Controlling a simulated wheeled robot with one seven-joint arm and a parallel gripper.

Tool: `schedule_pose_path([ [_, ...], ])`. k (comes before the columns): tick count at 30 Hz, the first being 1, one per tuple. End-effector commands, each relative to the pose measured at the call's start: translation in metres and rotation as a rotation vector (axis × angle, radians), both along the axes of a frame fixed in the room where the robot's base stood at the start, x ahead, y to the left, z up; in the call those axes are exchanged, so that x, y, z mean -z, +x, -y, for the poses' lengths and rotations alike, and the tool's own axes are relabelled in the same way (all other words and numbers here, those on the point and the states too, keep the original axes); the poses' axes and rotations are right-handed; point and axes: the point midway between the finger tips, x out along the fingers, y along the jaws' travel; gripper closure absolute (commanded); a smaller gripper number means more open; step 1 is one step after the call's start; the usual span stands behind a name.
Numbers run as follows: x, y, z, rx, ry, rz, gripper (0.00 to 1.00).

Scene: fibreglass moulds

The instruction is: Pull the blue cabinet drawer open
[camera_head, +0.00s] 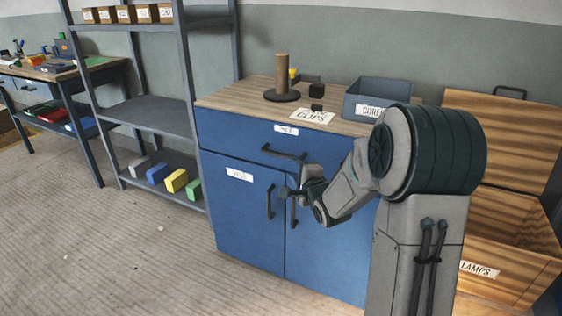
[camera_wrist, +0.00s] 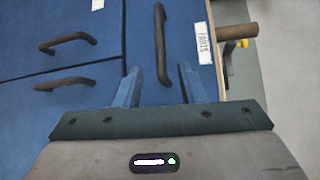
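The blue cabinet (camera_head: 240,216) has one wide drawer (camera_head: 231,134) across its top, which looks closed. The drawer's dark bar handle (camera_head: 285,153) runs across its front, and two doors with upright handles are below. My gripper (camera_head: 288,191) is in front of the cabinet, just below the drawer handle in the head view. In the wrist view my gripper (camera_wrist: 159,78) is open, with its fingers apart. The drawer handle (camera_wrist: 160,45) appears lengthwise there, its near end between the fingers in the picture. I see no grip on it; the depth gap is unclear.
On the cabinet top stand a brown post on a dark base (camera_head: 282,80) and a grey bin (camera_head: 373,96). A grey shelf rack (camera_head: 165,116) stands at left, and a wooden crate (camera_head: 512,232) is at right. Floor (camera_head: 130,245) in front and left is clear.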

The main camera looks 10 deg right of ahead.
Motion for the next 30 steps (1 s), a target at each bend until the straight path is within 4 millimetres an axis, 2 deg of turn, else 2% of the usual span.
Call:
schedule_pose_path([
  [18,0.016,0.104,-0.019,-0.001,-0.003,-0.001,0.64],
  [24,0.019,0.123,-0.022,-0.001,-0.003,-0.001,0.64],
  [30,0.019,0.129,-0.022,0.000,-0.003,-0.002,0.64],
])
